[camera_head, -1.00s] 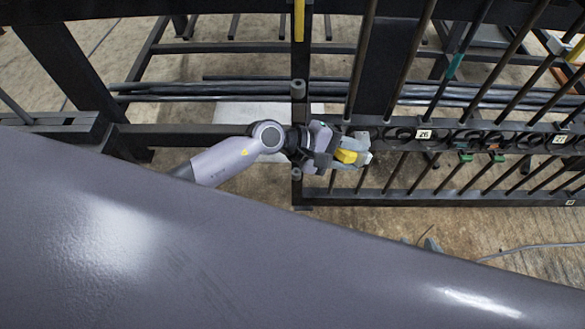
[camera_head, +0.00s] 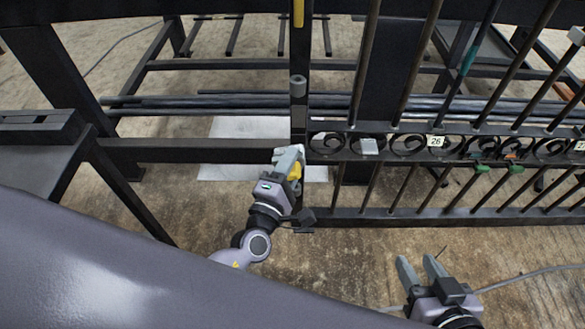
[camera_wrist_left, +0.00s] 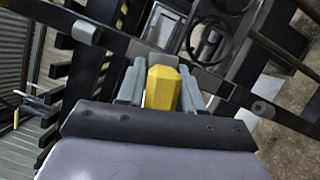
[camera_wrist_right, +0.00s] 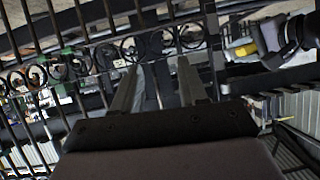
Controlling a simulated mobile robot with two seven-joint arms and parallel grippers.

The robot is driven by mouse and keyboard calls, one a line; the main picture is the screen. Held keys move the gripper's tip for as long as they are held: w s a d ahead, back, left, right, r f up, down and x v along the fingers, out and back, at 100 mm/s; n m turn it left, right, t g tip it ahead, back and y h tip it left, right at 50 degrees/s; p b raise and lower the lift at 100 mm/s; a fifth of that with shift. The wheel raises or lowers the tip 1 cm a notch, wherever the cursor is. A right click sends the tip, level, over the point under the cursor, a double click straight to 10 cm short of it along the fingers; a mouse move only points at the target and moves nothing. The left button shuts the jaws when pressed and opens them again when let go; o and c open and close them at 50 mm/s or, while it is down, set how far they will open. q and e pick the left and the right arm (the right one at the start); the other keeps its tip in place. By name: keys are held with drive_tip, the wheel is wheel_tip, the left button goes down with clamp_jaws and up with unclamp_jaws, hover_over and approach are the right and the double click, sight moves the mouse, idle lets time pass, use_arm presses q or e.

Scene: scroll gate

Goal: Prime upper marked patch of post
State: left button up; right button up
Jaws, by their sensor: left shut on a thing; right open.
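My left gripper (camera_head: 291,168) is shut on a yellow tool (camera_head: 295,171) at the dark upright post (camera_head: 299,120), by the gate's left edge. The yellow tool also shows between the fingers in the left wrist view (camera_wrist_left: 162,88) and in the right wrist view (camera_wrist_right: 245,49). Whether it touches the post I cannot tell. A yellow strip (camera_head: 298,14) is on the post's top part in the head view. A grey cylindrical fitting (camera_head: 298,86) sits lower on the post. My right gripper (camera_head: 420,268) is open and empty, low in front of the gate.
The gate with scrolls (camera_head: 410,145) and upright bars spreads to the right, with a number 26 tag (camera_head: 435,141) and a light grey block (camera_head: 369,146). Dark pipes (camera_head: 200,103) lie behind the post. A dark bench (camera_head: 40,130) stands left. The floor in front is mostly clear.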

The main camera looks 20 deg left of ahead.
use_arm(q)
drive_tip(key=w+b, duration=0.1)
drive_tip(key=w, duration=0.1)
drive_tip(key=w+a, duration=0.1)
drive_tip(key=w, duration=0.1)
drive_tip(key=shift+f+b, duration=0.1)
drive_tip(key=shift+b, duration=0.25)
drive_tip(key=shift+w+a, duration=0.3)
drive_tip(key=shift+w, duration=0.45)
use_arm(e)
drive_tip(key=shift+w+a+f+y, duration=0.2)
drive_tip(key=shift+a+y, duration=0.05)
drive_tip(key=shift+a, duration=0.2)
drive_tip(key=shift+w+a+f+y, duration=0.15)
drive_tip(key=shift+a+y, duration=0.1)
drive_tip(key=shift+a, duration=0.2)
use_arm(q)
drive_tip(key=shift+w+a+b, duration=0.25)
drive_tip(key=shift+w+b, duration=0.3)
drive_tip(key=shift+w, duration=0.4)
use_arm(e)
drive_tip(key=shift+f, duration=0.2)
